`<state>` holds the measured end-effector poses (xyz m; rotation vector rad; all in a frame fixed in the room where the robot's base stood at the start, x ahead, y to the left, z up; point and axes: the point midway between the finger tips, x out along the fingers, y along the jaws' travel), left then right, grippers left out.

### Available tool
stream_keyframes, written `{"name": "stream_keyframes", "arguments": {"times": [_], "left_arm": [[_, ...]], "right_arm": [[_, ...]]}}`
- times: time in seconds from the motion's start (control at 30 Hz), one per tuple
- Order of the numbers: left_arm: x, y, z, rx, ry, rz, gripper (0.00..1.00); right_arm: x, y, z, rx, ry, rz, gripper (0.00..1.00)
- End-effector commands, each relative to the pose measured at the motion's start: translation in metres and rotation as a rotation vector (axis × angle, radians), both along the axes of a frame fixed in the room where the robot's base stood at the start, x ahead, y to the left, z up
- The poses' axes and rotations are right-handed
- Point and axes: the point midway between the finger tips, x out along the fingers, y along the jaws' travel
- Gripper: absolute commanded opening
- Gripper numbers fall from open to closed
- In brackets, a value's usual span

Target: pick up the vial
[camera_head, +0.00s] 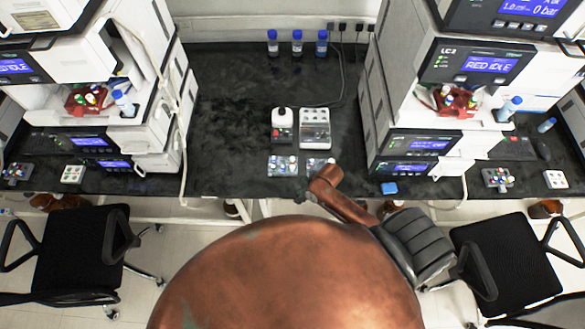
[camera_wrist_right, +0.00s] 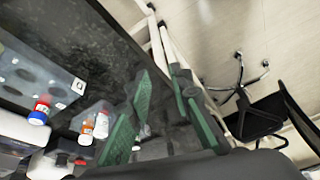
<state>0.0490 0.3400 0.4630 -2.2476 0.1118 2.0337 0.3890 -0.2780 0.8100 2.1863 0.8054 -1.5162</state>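Two small clear racks with vials stand near the table's front edge: the left rack (camera_head: 283,166) and the right rack (camera_head: 317,164), partly hidden by my right arm. My right gripper (camera_head: 318,172) is over the front of the right rack. In the right wrist view its green-padded fingers (camera_wrist_right: 165,105) stand apart. My left gripper is out of view.
A small mixer (camera_head: 282,125) and a grey block device (camera_head: 315,128) stand behind the racks. Three blue-capped bottles (camera_head: 297,42) are at the back. Instrument stacks (camera_head: 410,110) flank the table. The dark tabletop (camera_head: 225,110) left of the devices is clear.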

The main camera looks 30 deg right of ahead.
Motion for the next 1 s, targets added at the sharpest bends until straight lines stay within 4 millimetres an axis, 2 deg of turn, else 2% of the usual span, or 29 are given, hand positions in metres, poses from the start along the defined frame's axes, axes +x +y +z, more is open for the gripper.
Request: {"name": "stream_keyframes", "arguments": {"times": [0.03, 0.17, 0.3, 0.43, 0.53, 0.63, 1.0], "left_arm": [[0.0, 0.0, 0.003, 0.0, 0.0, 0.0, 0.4], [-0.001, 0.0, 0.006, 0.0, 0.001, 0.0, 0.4], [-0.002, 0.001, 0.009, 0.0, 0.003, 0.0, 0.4], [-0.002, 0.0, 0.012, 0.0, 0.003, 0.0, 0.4], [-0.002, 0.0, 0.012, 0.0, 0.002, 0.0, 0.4], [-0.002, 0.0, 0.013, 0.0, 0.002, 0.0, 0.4], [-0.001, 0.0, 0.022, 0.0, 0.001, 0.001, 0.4]], "right_arm": [[0.013, 0.0, 0.009, -0.002, -0.01, 0.071, 0.2], [0.046, -0.004, 0.017, 0.0, -0.014, 0.262, 0.2], [0.085, -0.031, 0.038, -0.003, -0.018, 0.452, 0.2], [0.112, -0.057, 0.061, -0.001, -0.027, 0.548, 0.2], [0.123, -0.07, 0.073, 0.001, -0.032, 0.581, 0.2], [0.128, -0.074, 0.075, 0.005, -0.035, 0.594, 0.2], [0.131, -0.058, 0.039, 0.009, -0.035, 0.595, 0.2]]}}
